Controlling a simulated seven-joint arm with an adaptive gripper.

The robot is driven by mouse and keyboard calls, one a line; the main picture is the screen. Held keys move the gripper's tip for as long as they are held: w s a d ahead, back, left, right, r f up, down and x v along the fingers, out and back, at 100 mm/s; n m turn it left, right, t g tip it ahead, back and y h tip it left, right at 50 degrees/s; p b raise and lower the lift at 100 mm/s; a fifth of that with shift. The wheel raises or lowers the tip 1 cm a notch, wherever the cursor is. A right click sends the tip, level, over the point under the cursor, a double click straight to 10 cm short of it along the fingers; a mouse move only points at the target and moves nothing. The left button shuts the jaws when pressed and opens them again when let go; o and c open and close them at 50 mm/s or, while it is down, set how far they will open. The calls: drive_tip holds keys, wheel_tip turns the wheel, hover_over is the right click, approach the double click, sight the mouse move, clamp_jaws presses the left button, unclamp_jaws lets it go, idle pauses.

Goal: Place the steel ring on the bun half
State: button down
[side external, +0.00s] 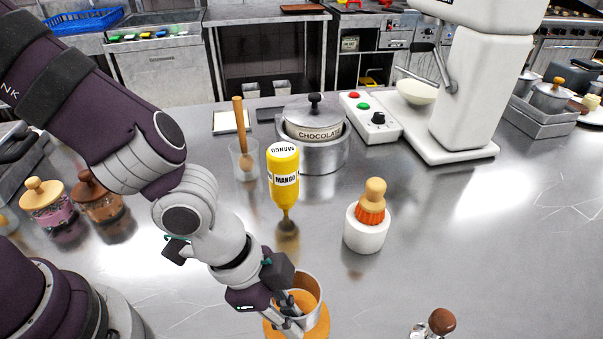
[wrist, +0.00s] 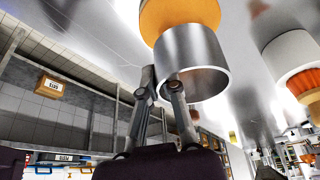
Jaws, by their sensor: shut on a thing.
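The steel ring (side external: 315,284) is a short, shiny open cylinder at the bottom centre of the side view. It is large in the wrist view (wrist: 197,62). My gripper (side external: 290,304) is shut on its wall, with the fingers at its near edge in the wrist view (wrist: 163,82). The orange-brown bun half (side external: 317,328) is right under the ring, and its rounded edge shows in the wrist view (wrist: 180,16). Orange surface shows through the ring. I cannot tell whether the ring touches the bun or hangs just above it. The bun's lower part is cut off.
A yellow mango bottle (side external: 284,172) stands behind the ring. A white pot with a wooden-handled brush (side external: 367,228) is to the right. A wooden-knobbed item (side external: 440,322) is at the lower right edge. Steel counter between them is clear. A chocolate pot (side external: 313,135) stands farther back.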

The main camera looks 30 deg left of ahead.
drive_tip(key=shift+f, duration=1.15)
drive_tip(key=shift+f, duration=0.15)
drive_tip(key=c, duration=1.2)
unclamp_jaws()
drive_tip(key=shift+c, duration=0.2)
